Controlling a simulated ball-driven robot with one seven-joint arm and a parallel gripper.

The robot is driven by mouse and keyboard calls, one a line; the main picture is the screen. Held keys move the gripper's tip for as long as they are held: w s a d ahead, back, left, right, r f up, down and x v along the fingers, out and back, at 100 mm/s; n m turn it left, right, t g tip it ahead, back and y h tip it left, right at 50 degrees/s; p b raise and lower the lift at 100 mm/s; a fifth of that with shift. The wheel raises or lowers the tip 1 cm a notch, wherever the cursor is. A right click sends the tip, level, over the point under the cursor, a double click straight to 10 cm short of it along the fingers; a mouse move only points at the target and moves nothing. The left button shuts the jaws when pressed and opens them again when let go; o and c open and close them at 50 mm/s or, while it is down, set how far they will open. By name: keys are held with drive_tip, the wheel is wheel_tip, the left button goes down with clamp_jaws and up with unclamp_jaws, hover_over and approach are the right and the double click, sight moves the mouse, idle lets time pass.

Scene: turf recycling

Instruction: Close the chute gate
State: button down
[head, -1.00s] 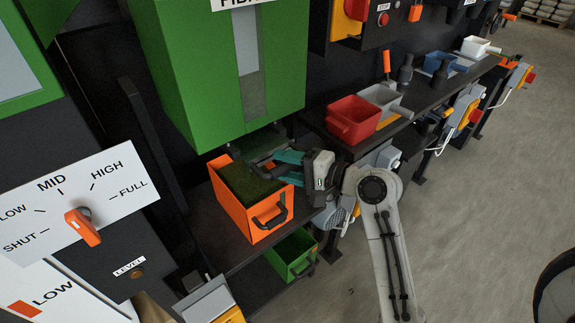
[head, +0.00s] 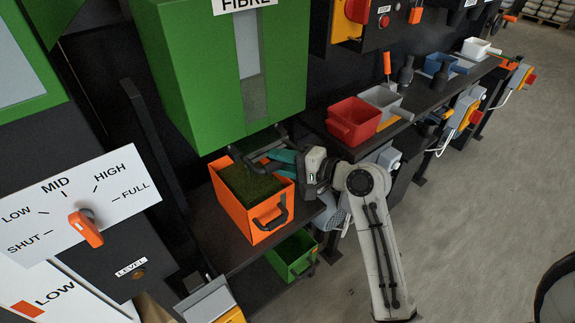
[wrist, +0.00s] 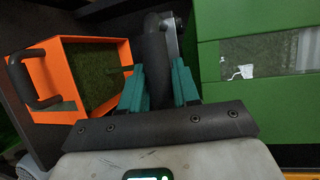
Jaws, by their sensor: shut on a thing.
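The chute gate's dark handle (head: 262,155) sits under the green fibre hopper (head: 215,70). My gripper (head: 280,160) is shut on this handle; in the wrist view the teal fingers (wrist: 158,88) stand on both sides of the dark bar (wrist: 155,60). The gate plate itself is mostly hidden under the hopper, so I cannot tell exactly how far it stands open. An orange bin (head: 245,215) stands below on the shelf with green fibre (head: 248,183) in it. The bin also shows in the wrist view (wrist: 70,43), left of my fingers.
A dial panel (head: 80,215) stands at the left. A green bin (head: 292,252) is on the lower shelf. A red tub (head: 352,120), grey tub (head: 380,97) and blue tub (head: 438,64) line the bench at right. Open floor (head: 470,220) lies at right.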

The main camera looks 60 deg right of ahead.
drive_tip(key=shift+w+d+f, duration=0.1)
drive_tip(key=shift+w+d, duration=0.1)
drive_tip(key=shift+w, duration=0.4)
drive_tip(key=c, duration=0.9)
unclamp_jaws()
drive_tip(key=shift+s, duration=0.15)
drive_tip(key=b+v, duration=0.1)
drive_tip(key=v, duration=0.9)
drive_tip(key=shift+s, duration=0.3)
